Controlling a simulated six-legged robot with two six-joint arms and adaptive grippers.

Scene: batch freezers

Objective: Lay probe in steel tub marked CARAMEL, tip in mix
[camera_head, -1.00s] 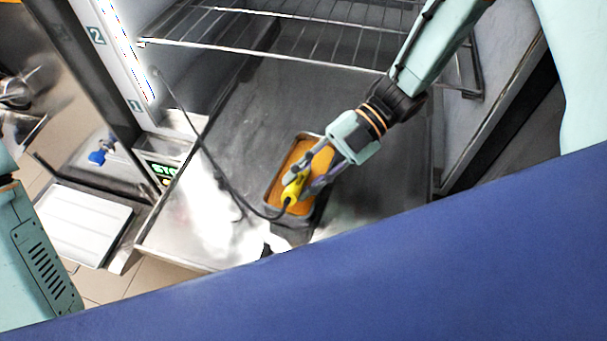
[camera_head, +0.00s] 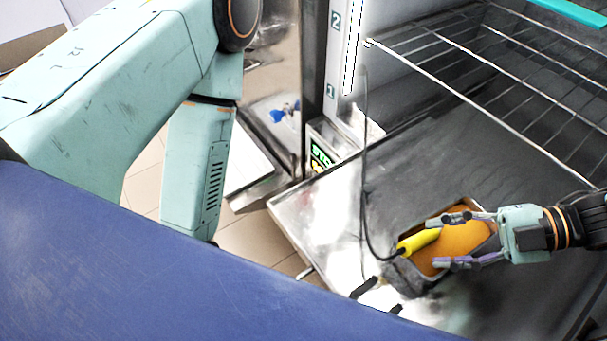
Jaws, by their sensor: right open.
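The probe's yellow handle (camera_head: 418,241) lies over the left end of a tub (camera_head: 408,276) filled with orange-brown mix (camera_head: 462,238). A black cable runs from the handle up to the cabinet wall. The probe's tip does not show clearly; it is at or behind the upper finger. My right gripper (camera_head: 435,243) comes from the right over the tub, its fingers spread with a gap between them. Its upper finger is close to the handle; I cannot tell if they touch. No CARAMEL marking is readable. My left arm (camera_head: 197,165) is in view, but its gripper is not.
The tub stands on the freezer's metal floor (camera_head: 330,205), below a wire shelf (camera_head: 480,85). A pale tray (camera_head: 247,165) lies outside, to the left.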

